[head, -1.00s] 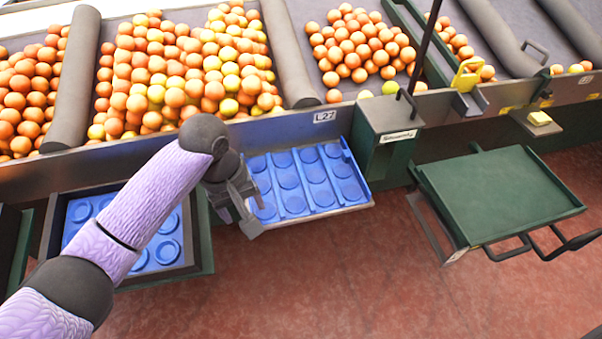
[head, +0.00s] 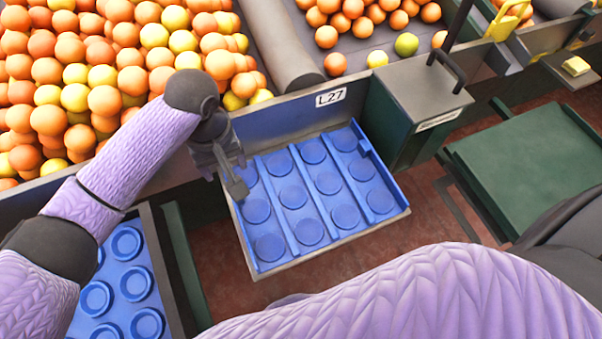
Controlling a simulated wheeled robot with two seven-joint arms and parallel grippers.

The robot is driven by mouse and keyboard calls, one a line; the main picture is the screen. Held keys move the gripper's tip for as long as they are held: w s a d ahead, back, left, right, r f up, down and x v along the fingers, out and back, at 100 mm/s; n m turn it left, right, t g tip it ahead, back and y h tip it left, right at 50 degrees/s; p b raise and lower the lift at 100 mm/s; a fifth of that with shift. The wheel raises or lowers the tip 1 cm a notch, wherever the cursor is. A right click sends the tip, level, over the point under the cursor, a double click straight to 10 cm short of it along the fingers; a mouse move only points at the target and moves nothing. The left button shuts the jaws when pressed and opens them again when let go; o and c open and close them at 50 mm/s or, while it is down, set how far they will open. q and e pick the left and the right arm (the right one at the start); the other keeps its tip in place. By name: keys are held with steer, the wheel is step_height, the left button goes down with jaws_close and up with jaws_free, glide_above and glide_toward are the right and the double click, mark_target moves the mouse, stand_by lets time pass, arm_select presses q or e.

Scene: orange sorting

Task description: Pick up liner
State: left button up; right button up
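A blue liner (head: 292,196) with several round cups in rows lies in a tray below the sorting belt, at the middle of the head view. Another blue liner (head: 118,285) with round cups sits in a dark crate at the lower left. My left gripper (head: 238,188) is over the left edge of the middle liner, pointing down. I cannot tell whether its fingers touch the liner or how far apart they are. My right arm crosses the lower right, and its gripper is out of the picture.
Oranges and yellow fruit (head: 105,80) fill the belt behind. A grey-green box (head: 412,105) with an upright rod stands right of the middle tray. A green table (head: 530,165) is at the right. Red floor shows between them.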

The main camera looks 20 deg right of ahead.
arm_select(q)
steer(key=shift+w+f+b, duration=0.25)
steer(key=shift+f, duration=0.35)
steer(key=shift+w+f+b, duration=0.2)
steer(key=shift+f+b, duration=0.05)
steer(key=shift+f, duration=0.35)
steer(key=f+b, duration=0.2)
steer(key=f, duration=0.1)
steer(key=f+b, duration=0.1)
steer(key=f, duration=0.2)
steer(key=f+b, duration=0.2)
steer(key=f, duration=0.1)
steer(key=shift+s+a+b, duration=0.15)
steer(key=shift+s+b, duration=0.2)
steer(key=shift+f, duration=0.2)
steer(key=shift+r, duration=0.2)
steer(key=shift+c, duration=0.3)
jaws_close()
arm_select(e)
step_height(320, 180, down, 7)
steer(key=s+g, duration=0.1)
steer(key=shift+s+d, duration=0.25)
steer(key=shift+d, duration=0.05)
